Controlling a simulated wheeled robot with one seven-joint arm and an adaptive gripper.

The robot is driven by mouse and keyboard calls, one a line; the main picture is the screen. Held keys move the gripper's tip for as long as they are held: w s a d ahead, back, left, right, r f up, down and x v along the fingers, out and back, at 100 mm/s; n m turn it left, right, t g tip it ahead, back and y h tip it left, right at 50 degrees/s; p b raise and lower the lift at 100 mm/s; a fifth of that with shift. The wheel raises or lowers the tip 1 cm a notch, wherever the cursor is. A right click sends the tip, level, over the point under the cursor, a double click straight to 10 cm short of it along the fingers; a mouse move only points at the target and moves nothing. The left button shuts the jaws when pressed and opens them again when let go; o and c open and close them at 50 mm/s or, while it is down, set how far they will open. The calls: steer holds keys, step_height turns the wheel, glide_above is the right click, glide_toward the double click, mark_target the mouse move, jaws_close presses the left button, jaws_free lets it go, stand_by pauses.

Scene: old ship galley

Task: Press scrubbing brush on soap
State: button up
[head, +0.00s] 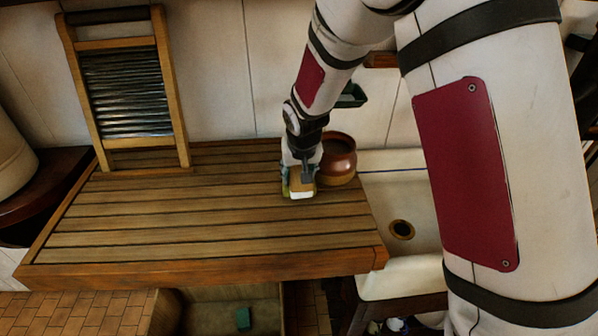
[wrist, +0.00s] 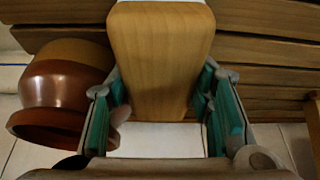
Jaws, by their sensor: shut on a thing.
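My gripper (head: 299,183) is low over the slatted wooden board (head: 170,215), near its right end. In the wrist view its teal-padded fingers (wrist: 162,118) stand on both sides of the scrubbing brush, and the gripper is shut on it. The brush shows a plain wooden back (wrist: 160,55); its bristles are hidden. A white, flat-looking surface (wrist: 160,140) shows just beyond the wood between the fingers, and a white patch (head: 302,195) shows below the gripper in the head view. I cannot tell whether this is the soap, or whether the brush touches it.
A brown round pot (head: 339,160) stands close beside my gripper; it shows at left in the wrist view (wrist: 65,90). A washboard (head: 125,95) leans at the back left. A white sink (head: 400,195) lies to the right. The board's middle and left are clear.

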mark_target(299, 169)
steer(key=shift+r+p, duration=0.7)
steer(key=shift+r, duration=2.8)
